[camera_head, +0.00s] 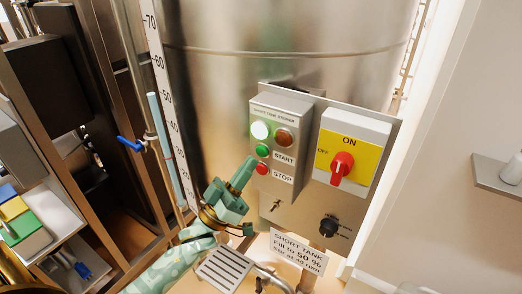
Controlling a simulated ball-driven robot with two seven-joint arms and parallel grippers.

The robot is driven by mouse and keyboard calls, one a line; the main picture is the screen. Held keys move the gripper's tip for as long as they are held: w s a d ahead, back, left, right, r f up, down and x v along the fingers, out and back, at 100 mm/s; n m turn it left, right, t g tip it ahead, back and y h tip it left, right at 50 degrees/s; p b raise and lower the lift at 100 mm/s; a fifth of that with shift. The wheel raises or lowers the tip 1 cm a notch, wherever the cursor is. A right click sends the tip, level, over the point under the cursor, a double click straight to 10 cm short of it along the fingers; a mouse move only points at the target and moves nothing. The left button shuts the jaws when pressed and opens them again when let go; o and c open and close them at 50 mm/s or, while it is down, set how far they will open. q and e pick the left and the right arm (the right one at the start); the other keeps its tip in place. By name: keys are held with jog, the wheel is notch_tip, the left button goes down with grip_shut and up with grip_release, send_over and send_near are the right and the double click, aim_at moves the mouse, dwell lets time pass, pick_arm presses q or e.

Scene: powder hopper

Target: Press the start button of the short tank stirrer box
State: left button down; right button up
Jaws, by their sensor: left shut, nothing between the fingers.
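The grey short tank stirrer box (293,108) is mounted on a metal plate in front of the steel tank. Its green start button (262,150) sits beside the START label, above the red stop button (262,169). Above them, a pale green lamp (260,130) glows brightly, and a reddish-brown lamp (284,137) looks dark. My left gripper (249,162) is shut and empty, its fingertips just left of and slightly below the start button. I cannot tell whether it touches the box. My right gripper is not in view.
A yellow switch box with a red rotary knob (342,164) stands right of the stirrer box. A black knob (328,226) and a small toggle (276,206) are below. A pipe with a blue valve handle (130,144) and a level scale (165,95) stand left.

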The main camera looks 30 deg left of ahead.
pick_arm(q)
jog(key=s+p, duration=0.1)
jog(key=s, duration=0.3)
jog(key=shift+a, duration=0.15)
dwell(0.7)
